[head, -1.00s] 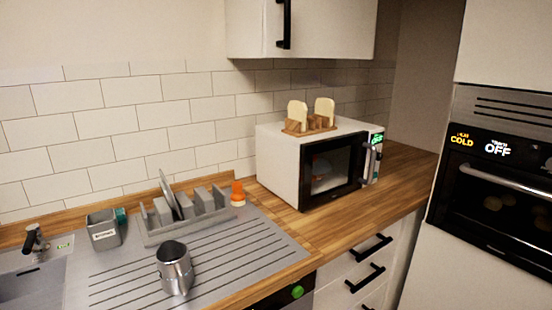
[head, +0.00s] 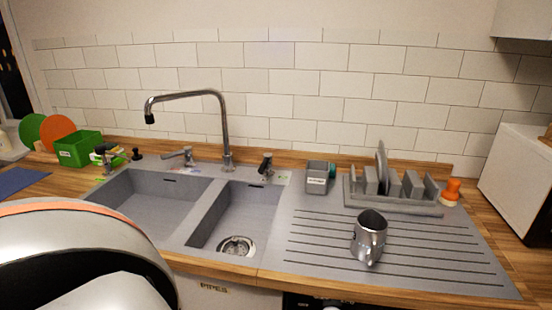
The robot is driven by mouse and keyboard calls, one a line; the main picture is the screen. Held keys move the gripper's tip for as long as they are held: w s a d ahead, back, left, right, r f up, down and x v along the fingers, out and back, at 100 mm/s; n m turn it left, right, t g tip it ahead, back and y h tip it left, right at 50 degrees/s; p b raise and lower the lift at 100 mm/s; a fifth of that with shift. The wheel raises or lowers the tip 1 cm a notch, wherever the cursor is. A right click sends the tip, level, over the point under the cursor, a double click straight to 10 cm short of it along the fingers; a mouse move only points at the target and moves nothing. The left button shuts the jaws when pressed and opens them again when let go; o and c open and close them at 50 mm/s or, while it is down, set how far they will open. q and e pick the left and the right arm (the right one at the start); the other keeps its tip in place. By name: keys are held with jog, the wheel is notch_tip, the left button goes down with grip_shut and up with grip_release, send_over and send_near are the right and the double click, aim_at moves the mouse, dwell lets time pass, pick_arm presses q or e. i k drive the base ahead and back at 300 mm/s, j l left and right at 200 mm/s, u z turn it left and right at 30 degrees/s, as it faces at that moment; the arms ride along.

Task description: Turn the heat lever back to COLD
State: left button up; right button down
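No lever marked COLD or with a readable heat label shows in the head view now. Small metal levers stand behind the sink: one (head: 180,155) left of the tall faucet (head: 226,130), and a dark-topped one (head: 265,164) to its right. I cannot tell whether either is the heat lever. A small label lies beside the right one, too small to read. The oven panel with the COLD and OFF displays is out of view now. Neither of my grippers is in view.
The double sink (head: 150,200) fills the middle left. A metal pitcher (head: 369,236) stands on the ridged drainboard (head: 430,260), before a grey rack (head: 395,205). A grey cup (head: 317,178), orange bottle (head: 450,190), green box (head: 78,148) and microwave (head: 515,180) surround it.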

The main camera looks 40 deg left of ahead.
aim_at(187, 150)
jog(key=u, duration=1.5)
jog(key=k+j+z, duration=0.15)
jog(key=j, duration=0.25)
jog(key=k+j+z, duration=0.15)
jog(key=j, duration=0.2)
jog(key=k+j+z, duration=0.2)
jog(key=j, duration=0.15)
jog(key=j+z, duration=0.15)
jog(key=j, duration=0.2)
jog(key=k, duration=0.05)
